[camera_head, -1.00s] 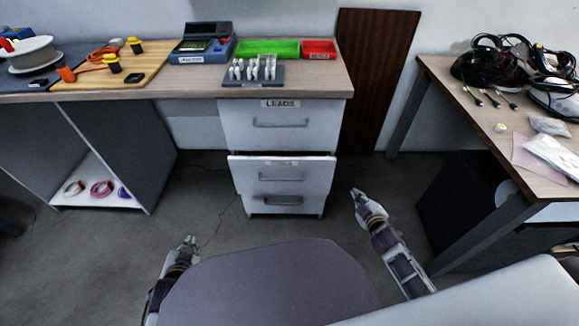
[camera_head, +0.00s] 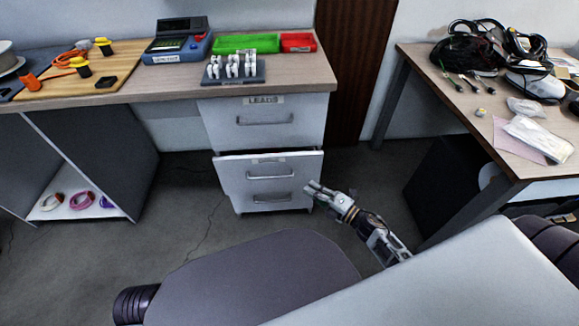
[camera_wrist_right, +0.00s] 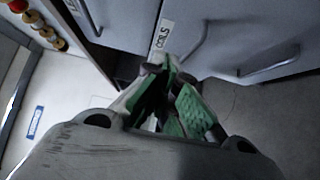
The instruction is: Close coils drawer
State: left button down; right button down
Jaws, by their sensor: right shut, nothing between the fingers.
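The coils drawer (camera_head: 228,177) is the middle drawer of the white cabinet under the left bench. Its front stands slightly out, with a dark gap along its top edge. Its handle (camera_head: 270,176) is a metal bar. My right gripper (camera_head: 312,187) is shut and empty, at the lower right corner of the drawer front; I cannot tell if it touches. In the right wrist view the COILS label (camera_wrist_right: 162,36) shows sideways, just beyond the green-padded fingers (camera_wrist_right: 172,85). My left gripper is out of view.
The leads drawer (camera_head: 229,122) above looks shut. A lower drawer (camera_head: 290,199) is below. The left bench (camera_head: 140,94) carries trays and tools. A second table (camera_head: 455,115) stands at the right, with a black box (camera_head: 440,180) under it. Bare floor lies left of the cabinet.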

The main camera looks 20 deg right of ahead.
aim_at(292, 158)
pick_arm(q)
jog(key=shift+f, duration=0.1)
pick_arm(e)
jog(key=shift+w, duration=0.15)
